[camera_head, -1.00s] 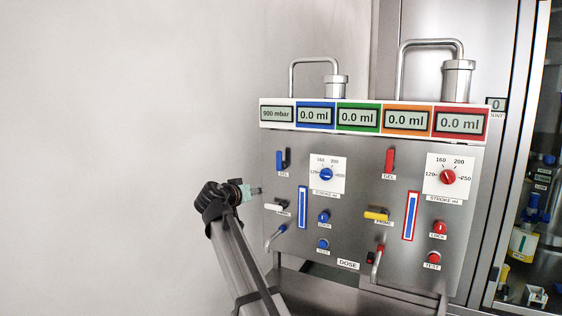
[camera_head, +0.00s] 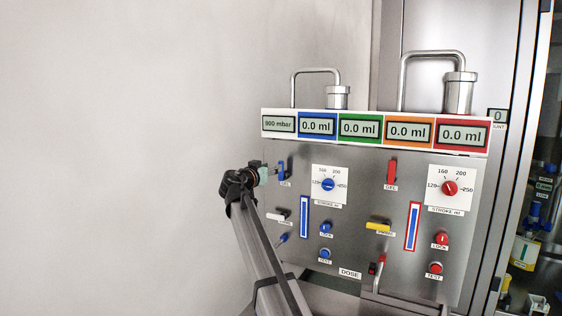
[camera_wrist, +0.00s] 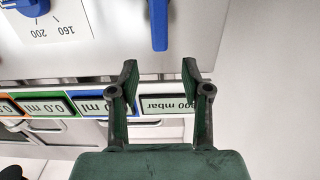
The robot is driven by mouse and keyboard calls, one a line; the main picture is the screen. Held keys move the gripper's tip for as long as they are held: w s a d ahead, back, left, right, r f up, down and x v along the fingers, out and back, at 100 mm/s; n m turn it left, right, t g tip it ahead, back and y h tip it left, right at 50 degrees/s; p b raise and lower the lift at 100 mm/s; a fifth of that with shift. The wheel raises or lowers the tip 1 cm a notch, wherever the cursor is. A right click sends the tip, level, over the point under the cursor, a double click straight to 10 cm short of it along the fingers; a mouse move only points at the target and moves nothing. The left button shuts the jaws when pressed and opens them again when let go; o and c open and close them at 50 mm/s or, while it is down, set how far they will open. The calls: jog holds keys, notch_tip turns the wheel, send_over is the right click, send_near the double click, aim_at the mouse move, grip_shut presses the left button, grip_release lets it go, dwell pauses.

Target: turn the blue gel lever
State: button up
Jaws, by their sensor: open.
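The blue gel lever (camera_head: 282,170) stands upright at the upper left of the steel panel (camera_head: 360,262), above a small GEL label. My gripper (camera_head: 273,172) is just left of the lever in the head view, its tips close to it. In the wrist view, which looks upside down, my gripper (camera_wrist: 159,70) has its two dark green fingers spread with nothing between them. The blue lever (camera_wrist: 159,25) lies just beyond the fingertips, lined up with the gap. I cannot tell whether any finger touches it.
The white display strip (camera_head: 373,131) runs above the lever. A white-handled lever (camera_head: 277,216) is below, and a stroke dial (camera_head: 328,185) is to the right. A red gel lever (camera_head: 392,172) is farther right.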

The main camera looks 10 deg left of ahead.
aim_at(281, 163)
jog(key=p+x, duration=0.2)
jog(key=x, duration=0.6)
jog(key=shift+w+d, duration=0.1)
jog(key=shift+w, duration=0.1)
jog(key=shift+c, duration=0.4)
grip_shut()
